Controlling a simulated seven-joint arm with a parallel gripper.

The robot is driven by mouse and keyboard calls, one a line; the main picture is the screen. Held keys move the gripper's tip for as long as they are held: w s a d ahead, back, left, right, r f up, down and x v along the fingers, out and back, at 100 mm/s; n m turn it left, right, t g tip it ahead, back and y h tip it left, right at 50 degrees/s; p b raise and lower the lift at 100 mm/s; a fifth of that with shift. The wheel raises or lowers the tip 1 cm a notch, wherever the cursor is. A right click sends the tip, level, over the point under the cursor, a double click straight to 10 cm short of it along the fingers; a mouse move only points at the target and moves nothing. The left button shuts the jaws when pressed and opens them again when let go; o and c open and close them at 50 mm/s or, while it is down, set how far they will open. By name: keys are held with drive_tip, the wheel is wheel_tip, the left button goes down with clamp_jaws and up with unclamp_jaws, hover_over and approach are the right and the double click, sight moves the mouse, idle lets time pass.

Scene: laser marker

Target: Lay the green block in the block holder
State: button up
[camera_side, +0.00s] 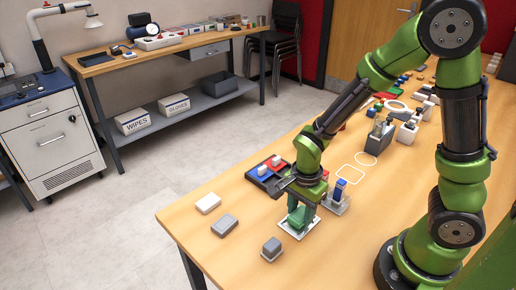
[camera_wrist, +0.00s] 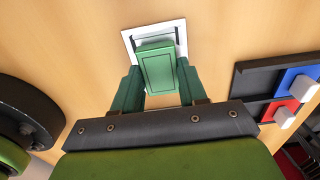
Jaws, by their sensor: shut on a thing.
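My gripper (camera_side: 303,212) has green fingers and is shut on the green block (camera_wrist: 158,68), which sits between the fingertips in the wrist view. In the side view the block is hard to tell apart from the green fingers. The block holder (camera_wrist: 130,43) is a white square frame on the table, and in the side view it shows around the fingertips (camera_side: 286,228). My gripper is right over it. In the wrist view the block covers the middle and near part of the frame. I cannot tell whether the block touches the holder.
A dark tray (camera_side: 253,178) with blue and red compartments and small white blocks lies behind the gripper. A grey stand with a blue-topped piece (camera_side: 340,188) is close on the right. A white block (camera_side: 208,203) and grey blocks (camera_side: 224,226) lie at left and front.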

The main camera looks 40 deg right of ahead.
drive_tip(key=shift+f, duration=0.4)
idle(0.9)
drive_tip(key=o, duration=1.2)
wheel_tip(320, 180, up, 17)
drive_tip(key=s+d+r+n+t+y, duration=0.1)
drive_tip(key=s+r+n+t, duration=0.3)
drive_tip(key=n, duration=1)
drive_tip(key=shift+s+r+t+y, duration=0.2)
drive_tip(key=shift+r+t+y, duration=0.3)
drive_tip(key=shift+r+t, duration=0.9)
